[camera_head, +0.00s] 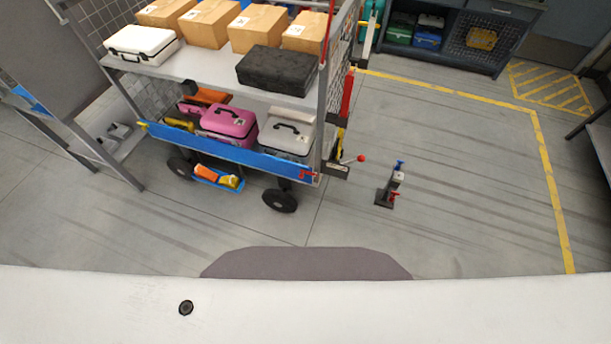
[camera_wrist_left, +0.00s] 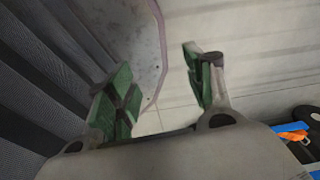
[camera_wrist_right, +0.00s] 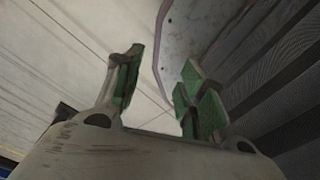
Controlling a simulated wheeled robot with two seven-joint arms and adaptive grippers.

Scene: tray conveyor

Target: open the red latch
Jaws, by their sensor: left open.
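Several red parts could be the latch, and I cannot tell which is meant. A small red piece (camera_head: 308,174) sits at the right end of the cart's blue front bar (camera_head: 230,152). A lever with a red ball knob (camera_head: 361,158) sticks out at the cart's lower right corner. My right gripper (camera_wrist_right: 163,88) is open and empty too. Neither shows in the head view.
The wheeled cart (camera_head: 215,78) carries cardboard boxes and cases. A blue bin (camera_head: 218,180) lies under it. A grey rack (camera_head: 75,135) stands left, a dark workbench (camera_head: 460,38) at the back. Floor right of the post is clear, with yellow lines (camera_head: 548,180).

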